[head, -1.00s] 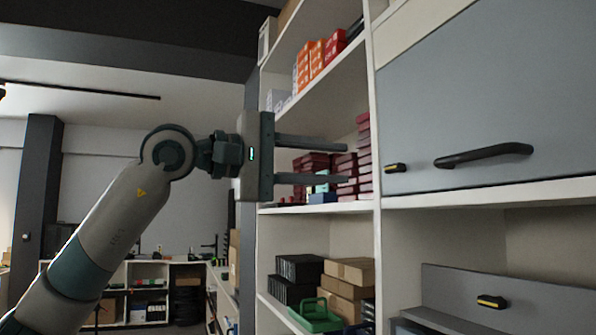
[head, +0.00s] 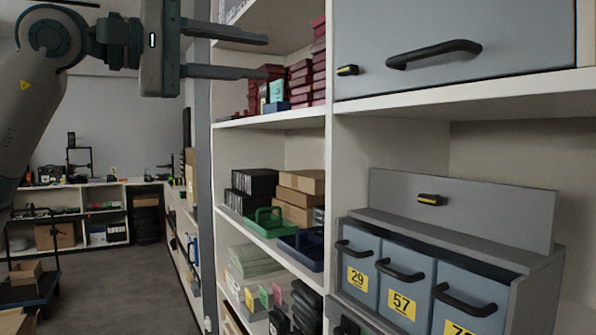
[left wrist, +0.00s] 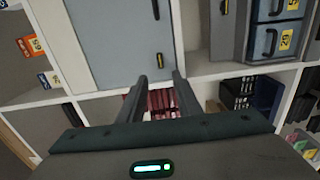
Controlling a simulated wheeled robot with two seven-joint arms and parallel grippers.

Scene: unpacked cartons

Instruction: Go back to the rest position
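My left gripper (head: 268,56) is at the upper left of the head view, its two dark fingers pointing right toward the shelf unit. The fingers are apart with nothing between them. In the left wrist view the same gripper (left wrist: 160,82) shows two separated fingers, with dark red boxes (left wrist: 163,103) visible beyond them. In the head view the dark red boxes (head: 305,80) stand stacked on a shelf just past the fingertips. My right gripper is in neither view.
A white shelf unit (head: 270,122) fills the middle, with a grey cabinet door (head: 460,45) at upper right. Numbered blue drawers (head: 408,285) stand at lower right. Green (head: 265,222) and blue (head: 300,247) trays sit on a lower shelf. Open grey floor (head: 110,275) lies at left.

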